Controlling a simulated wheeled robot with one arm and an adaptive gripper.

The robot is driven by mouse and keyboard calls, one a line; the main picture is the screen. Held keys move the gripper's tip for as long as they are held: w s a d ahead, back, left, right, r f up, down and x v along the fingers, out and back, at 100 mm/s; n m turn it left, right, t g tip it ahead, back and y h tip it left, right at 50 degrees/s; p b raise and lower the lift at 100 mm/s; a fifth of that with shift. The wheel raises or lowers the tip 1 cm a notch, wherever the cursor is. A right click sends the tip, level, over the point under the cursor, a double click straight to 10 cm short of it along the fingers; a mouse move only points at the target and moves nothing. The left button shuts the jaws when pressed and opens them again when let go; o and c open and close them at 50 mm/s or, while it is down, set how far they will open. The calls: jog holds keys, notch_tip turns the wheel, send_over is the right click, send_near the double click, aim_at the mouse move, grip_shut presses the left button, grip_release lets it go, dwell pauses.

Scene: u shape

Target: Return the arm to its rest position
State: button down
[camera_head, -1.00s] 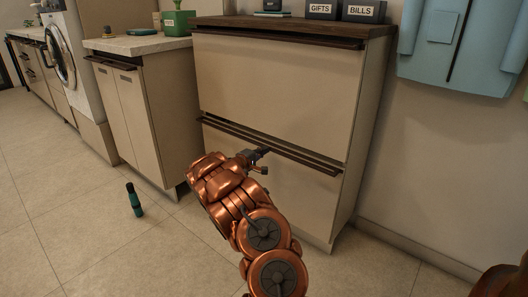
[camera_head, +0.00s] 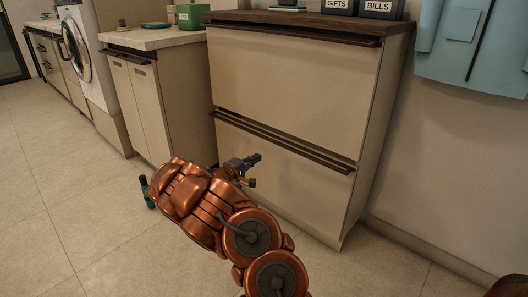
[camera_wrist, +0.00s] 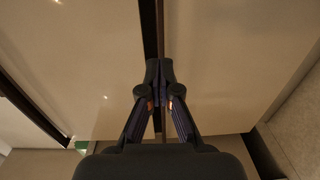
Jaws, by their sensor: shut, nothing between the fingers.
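My copper-coloured arm reaches up from the bottom of the head view. My gripper (camera_head: 250,161) is at its end, in front of the lower part of the beige two-drawer cabinet (camera_head: 290,75). In the wrist view, my gripper (camera_wrist: 160,68) has its dark fingers together and empty. The dark drawer handle strip (camera_wrist: 150,25) runs behind the fingertips there. I cannot tell how far the fingers are from the cabinet front.
A lower cabinet (camera_head: 145,100) and a washing machine (camera_head: 75,50) line the left. Labelled boxes (camera_head: 380,8) sit on the cabinet top. Floor at left is open.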

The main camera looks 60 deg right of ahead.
jog(key=shift+a, duration=0.95)
